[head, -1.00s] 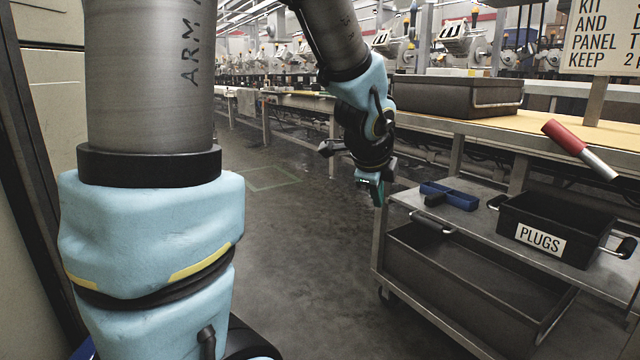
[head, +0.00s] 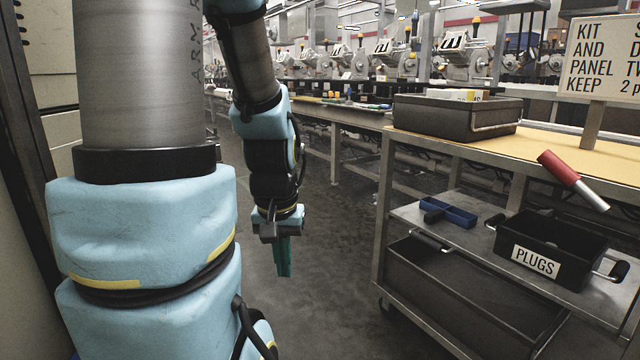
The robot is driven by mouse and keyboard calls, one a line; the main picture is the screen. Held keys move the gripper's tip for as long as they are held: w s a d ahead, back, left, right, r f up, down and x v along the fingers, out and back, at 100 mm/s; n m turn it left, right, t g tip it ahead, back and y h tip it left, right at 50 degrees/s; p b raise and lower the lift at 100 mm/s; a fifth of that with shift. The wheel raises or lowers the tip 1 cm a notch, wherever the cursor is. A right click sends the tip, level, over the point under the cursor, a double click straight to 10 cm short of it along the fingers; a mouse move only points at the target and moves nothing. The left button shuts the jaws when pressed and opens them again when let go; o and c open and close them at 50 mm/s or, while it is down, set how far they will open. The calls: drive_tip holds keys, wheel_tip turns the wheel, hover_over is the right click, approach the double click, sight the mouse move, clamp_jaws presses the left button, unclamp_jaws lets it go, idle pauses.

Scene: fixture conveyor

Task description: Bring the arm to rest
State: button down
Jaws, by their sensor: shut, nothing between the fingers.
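My gripper (head: 283,262) hangs at the end of my folded arm, left of centre in the head view. Its teal fingers point down over the open floor, and they are shut with nothing visible between them. The gripper is apart from the cart and the benches, well to the left of them. My upper arm fills the left side of the view and hides what is behind it.
A metal cart (head: 387,262) at the right holds a black PLUGS bin (head: 590,238) and a blue tray (head: 449,211). Above are a bench (head: 455,144) with a dark tote (head: 456,116) and a sign (head: 603,58). A red-and-silver cylinder (head: 571,180) shows before the bench. The floor (head: 330,235) left of the cart is clear.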

wheel_tip(320, 180, up, 29)
drive_tip(key=p, duration=2.7)
drive_tip(key=shift+r+p, duration=0.2)
drive_tip(key=shift+p, duration=0.1)
